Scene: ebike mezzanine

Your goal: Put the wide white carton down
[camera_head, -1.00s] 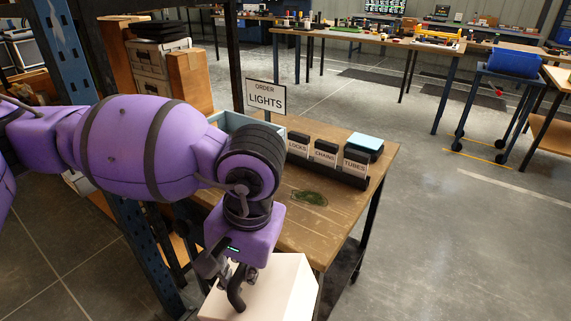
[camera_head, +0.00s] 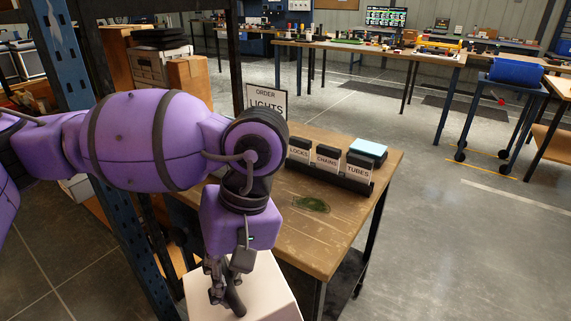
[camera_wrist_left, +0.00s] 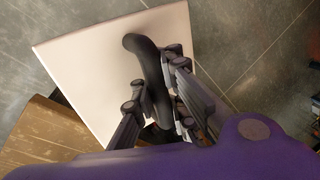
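The wide white carton (camera_head: 262,290) is at the bottom of the head view, its lower part cut off by the frame. It also shows in the wrist view (camera_wrist_left: 85,75), with the floor beyond it and the table corner beside it. A dark curved handle (camera_wrist_left: 148,60) stands on its top. My left gripper (camera_head: 228,292) is above the carton's top, its fingers on both sides of the handle; in the wrist view the gripper (camera_wrist_left: 158,100) appears shut on it. The carton hangs in front of the wooden table (camera_head: 325,235), apparently clear of its top. My right gripper is out of view.
The table's front half is bare but for a dark green patch (camera_head: 311,204). Behind stand a bin row labelled locks, chains and tubes (camera_head: 328,163), a light blue box (camera_head: 368,149) and an order sign (camera_head: 267,101). A blue rack post (camera_head: 135,235) stands left of the carton.

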